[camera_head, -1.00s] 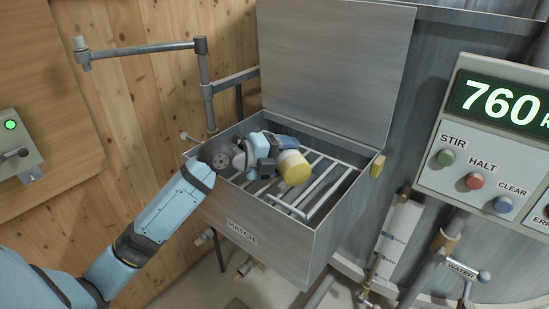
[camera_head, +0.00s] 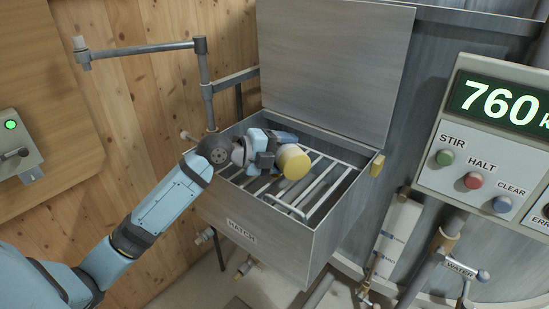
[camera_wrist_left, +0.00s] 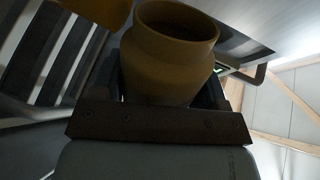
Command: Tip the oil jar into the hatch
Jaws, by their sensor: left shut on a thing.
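The oil jar (camera_head: 294,162) is over the open hatch box (camera_head: 262,240), above its grate. It is tilted, and its round yellow end faces the camera in the head view. In the left wrist view the jar (camera_wrist_left: 175,55) is a tan, rounded vessel with a wide rim and a dark opening. My left gripper (camera_head: 266,160) is shut on the jar, with its fingers on both sides of it. The jar's far side is hidden. No flow of oil can be made out. My right gripper is not in view.
The hatch lid (camera_head: 335,70) stands open behind the box. The grate bars (camera_head: 325,185) are bare on the right. A grey jointed arm (camera_head: 205,90) stands at left on the wooden wall. A control panel (camera_head: 490,150) reading 760 is at right.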

